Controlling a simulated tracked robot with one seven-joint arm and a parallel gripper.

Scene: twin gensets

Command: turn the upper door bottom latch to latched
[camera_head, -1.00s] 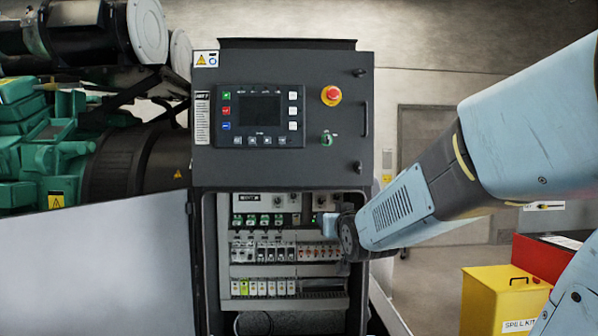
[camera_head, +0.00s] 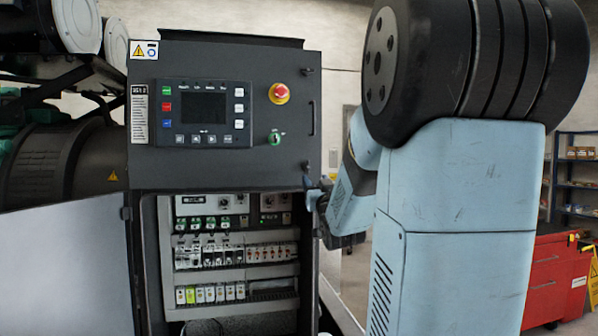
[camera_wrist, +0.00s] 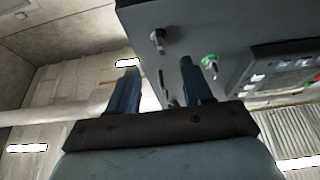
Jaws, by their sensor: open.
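The upper door (camera_head: 215,165) of the dark control cabinet is closed. Its bottom latch (camera_head: 306,166) is a small dark lever at the door's lower right edge. In the wrist view the latch (camera_wrist: 158,40) shows beyond and between my blue fingers, apart from them. Which way it is turned is too small to tell in the head view. My gripper (camera_wrist: 160,78) is open and empty. In the head view my gripper (camera_head: 312,190) is just below and beside the latch, partly merged with my wrist.
An upper latch (camera_head: 306,71), a handle (camera_head: 312,118), a red stop button (camera_head: 279,93) and a green key switch (camera_head: 276,137) are on the door. Below, the open compartment shows breakers (camera_head: 210,255); its grey door (camera_head: 70,270) swings left. A red cabinet (camera_head: 555,280) stands right.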

